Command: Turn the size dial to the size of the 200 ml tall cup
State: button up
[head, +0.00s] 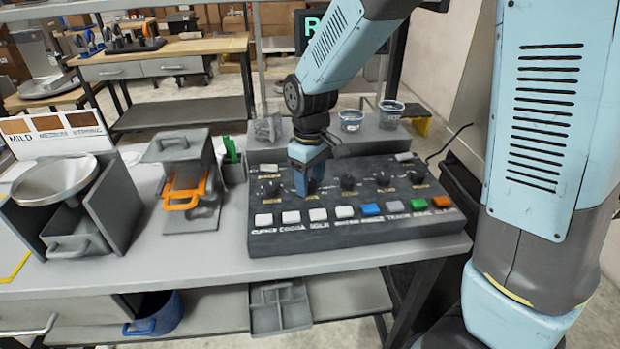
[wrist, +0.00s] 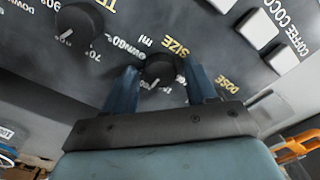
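The size dial (wrist: 160,68) is a round black knob with a small white pointer mark, next to the yellow word SIZE in the wrist view. Its pointer faces the lower left of that view; the scale marks around it are only partly readable. My gripper (head: 308,190) is over the control panel (head: 420,222) in the head view and hides this dial there. In the wrist view my gripper's (wrist: 163,75) two blue fingers stand on either side of the dial, with a narrow gap visible. Two clear cups (head: 351,120) (head: 390,113) stand behind the panel; their sizes are unreadable.
Another dial (wrist: 79,24) is near the left of the wrist view. A row of white, blue, grey, green and orange buttons (head: 318,214) lines the panel's front.

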aim_at(310, 182)
jog(key=shift+o, duration=0.4)
jog(key=shift+r, duration=0.1)
jog(key=shift+r, duration=0.25)
notch_tip(310, 182, up, 13)
dwell(0.3)
jog(key=s+d+r+m+t, duration=0.2)
jog(key=s+d+m, duration=0.3)
jog(key=d, duration=0.6)
jog(key=s+d+r+m+t, duration=0.3)
jog(key=s+d+r+m, duration=0.1)
jog(key=s+d, duration=0.6)
jog(key=shift+d+m+t, duration=0.3)
jog(key=shift+d+m, duration=0.5)
jog(key=shift+d, duration=0.45)
